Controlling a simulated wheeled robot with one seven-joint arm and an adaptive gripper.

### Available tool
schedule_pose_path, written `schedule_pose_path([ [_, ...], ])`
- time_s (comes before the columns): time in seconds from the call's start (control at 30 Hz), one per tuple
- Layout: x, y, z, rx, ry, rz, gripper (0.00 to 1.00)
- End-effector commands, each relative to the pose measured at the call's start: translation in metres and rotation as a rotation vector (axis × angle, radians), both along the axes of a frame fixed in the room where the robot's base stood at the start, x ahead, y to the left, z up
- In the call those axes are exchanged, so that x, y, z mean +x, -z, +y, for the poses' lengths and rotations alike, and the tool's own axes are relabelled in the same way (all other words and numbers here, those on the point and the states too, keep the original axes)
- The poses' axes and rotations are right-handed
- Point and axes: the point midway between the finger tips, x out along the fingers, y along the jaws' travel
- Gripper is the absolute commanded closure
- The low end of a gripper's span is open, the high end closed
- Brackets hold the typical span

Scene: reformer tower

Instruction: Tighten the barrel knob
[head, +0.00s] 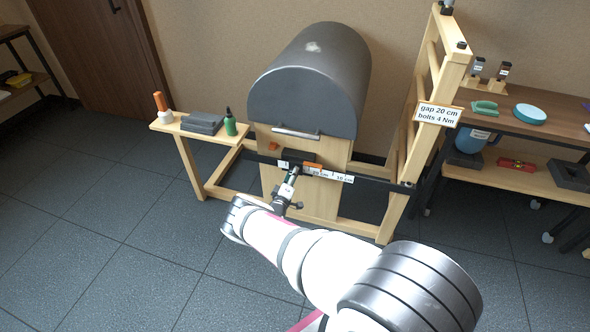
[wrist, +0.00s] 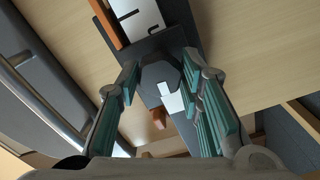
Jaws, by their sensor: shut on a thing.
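The dark grey barrel knob (wrist: 160,74) with a white mark on its side sits between the teal-padded fingers of my gripper (wrist: 161,84) in the wrist view. My gripper is shut on the knob, at the dark rail below the barrel. In the head view my gripper (head: 295,174) reaches the front of the rail, and the knob is mostly hidden there. The grey padded barrel (head: 310,85) stands on its wooden base above. A white scale strip (head: 342,177) and an orange pointer (head: 313,165) are beside the gripper. The strip also shows in the wrist view (wrist: 146,14).
A metal bar handle (head: 296,132) is on the barrel's front, close above my gripper. A wooden side shelf (head: 180,124) holds a green bottle (head: 230,123) and grey blocks. A wooden tower with a sign (head: 438,113) stands right, before a shelf unit. The floor at left is clear.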

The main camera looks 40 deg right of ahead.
Motion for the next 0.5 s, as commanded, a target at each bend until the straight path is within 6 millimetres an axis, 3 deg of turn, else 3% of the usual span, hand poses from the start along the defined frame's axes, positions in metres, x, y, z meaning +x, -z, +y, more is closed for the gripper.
schedule_pose_path([
  [0.03, -0.0006, -0.0003, 0.0003, 0.006, 0.0, -0.007, 0.6],
  [0.17, -0.0003, 0.0008, 0.0002, 0.002, 0.0, -0.002, 0.33],
  [0.5, -0.0005, 0.0003, 0.0009, 0.0, 0.0, 0.0, 0.33],
])
